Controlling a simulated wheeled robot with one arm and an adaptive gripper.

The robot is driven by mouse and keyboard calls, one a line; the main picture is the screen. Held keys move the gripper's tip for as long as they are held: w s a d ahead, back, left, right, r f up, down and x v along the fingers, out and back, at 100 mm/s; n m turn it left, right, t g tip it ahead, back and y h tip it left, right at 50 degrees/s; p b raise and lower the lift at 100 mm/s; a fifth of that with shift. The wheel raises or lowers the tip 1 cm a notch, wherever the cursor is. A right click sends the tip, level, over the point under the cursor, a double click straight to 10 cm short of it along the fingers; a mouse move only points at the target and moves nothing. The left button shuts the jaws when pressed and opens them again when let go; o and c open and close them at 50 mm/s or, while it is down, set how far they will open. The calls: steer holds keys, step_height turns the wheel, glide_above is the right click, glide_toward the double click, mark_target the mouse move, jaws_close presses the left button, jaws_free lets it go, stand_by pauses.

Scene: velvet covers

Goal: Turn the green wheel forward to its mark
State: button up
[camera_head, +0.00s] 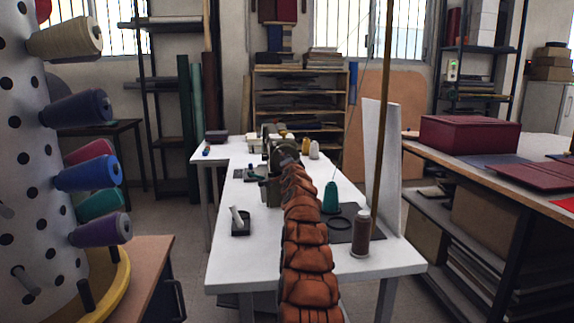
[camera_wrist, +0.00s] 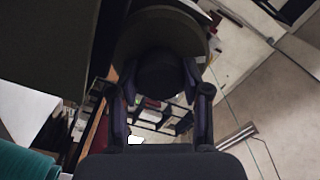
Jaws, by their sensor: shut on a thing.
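In the wrist view, my gripper (camera_wrist: 158,78) has its two dark fingers on either side of a dark round knob. The fingers are closed on the knob. In the head view, a sewing machine (camera_head: 268,190) stands on the white table, and my orange-brown segmented arm reaches up to it. I cannot make out the mark in either view.
A teal thread cone (camera_head: 331,198) and a brown spool (camera_head: 361,236) stand right of my arm, beside a dark mat (camera_head: 345,236) with a black ring. A small black tray (camera_head: 241,229) lies to the left. A white panel (camera_head: 382,165) rises on the right.

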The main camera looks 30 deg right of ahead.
stand_by(0.3)
steer(key=o, duration=1.2)
steer(key=shift+c, duration=0.2)
steer(key=shift+a, duration=0.1)
steer(key=v, duration=0.7)
steer(key=shift+s, duration=0.2)
stand_by(0.5)
